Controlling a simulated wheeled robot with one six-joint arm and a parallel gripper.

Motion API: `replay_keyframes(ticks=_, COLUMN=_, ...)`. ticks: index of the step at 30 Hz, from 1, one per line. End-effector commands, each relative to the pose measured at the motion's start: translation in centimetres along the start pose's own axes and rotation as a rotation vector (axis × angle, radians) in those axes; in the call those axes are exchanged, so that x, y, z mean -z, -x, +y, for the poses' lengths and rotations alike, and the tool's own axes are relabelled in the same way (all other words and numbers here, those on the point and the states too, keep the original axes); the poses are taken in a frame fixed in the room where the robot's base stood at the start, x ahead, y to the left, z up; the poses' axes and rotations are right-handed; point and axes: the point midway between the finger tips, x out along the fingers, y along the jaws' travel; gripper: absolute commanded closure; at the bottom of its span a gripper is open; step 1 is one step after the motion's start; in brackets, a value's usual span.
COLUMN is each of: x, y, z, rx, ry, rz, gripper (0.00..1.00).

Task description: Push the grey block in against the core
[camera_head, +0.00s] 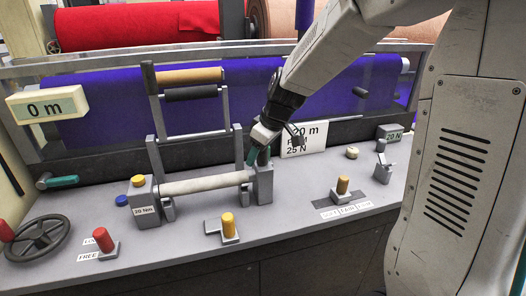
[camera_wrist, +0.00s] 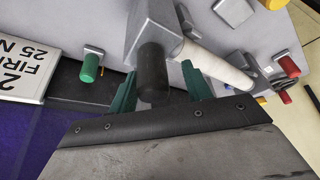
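The grey block (camera_head: 264,184) stands upright on the bench at the right end of the pale core (camera_head: 205,183). In the wrist view the grey block (camera_wrist: 150,30) has a dark round knob (camera_wrist: 153,75) on it. The core (camera_wrist: 218,68) runs away from it to the lower right; I cannot tell whether a small gap is left between them. My gripper (camera_head: 258,154) is down at the block's top. In the wrist view its green fingers (camera_wrist: 160,88) stand apart, one on each side of the knob, with a visible gap on the right side.
A block marked 20 Nm (camera_head: 142,200) with a yellow knob stands at the core's left end. A sign (camera_head: 302,138) stands behind my gripper. A yellow-knobbed slider (camera_head: 228,228), a red lever (camera_head: 104,240) and a handwheel (camera_head: 38,238) are in front. Purple felt (camera_head: 110,105) hangs behind.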

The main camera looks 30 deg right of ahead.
Motion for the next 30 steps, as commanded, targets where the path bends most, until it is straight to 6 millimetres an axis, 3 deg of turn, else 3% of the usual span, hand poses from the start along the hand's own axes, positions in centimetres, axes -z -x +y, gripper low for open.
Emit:
replay_keyframes(ticks=10, x=-0.2, y=0.5, z=0.3, rx=-0.003, ry=-0.004, rz=0.000, gripper=0.50)
replay_keyframes(ticks=21, x=-0.2, y=6.3, z=0.2, rx=-0.004, ry=-0.004, rz=0.002, gripper=0.50)
replay_keyframes(ticks=30, x=-0.2, y=7.9, z=0.0, rx=-0.002, ry=-0.001, rz=-0.001, gripper=0.50)
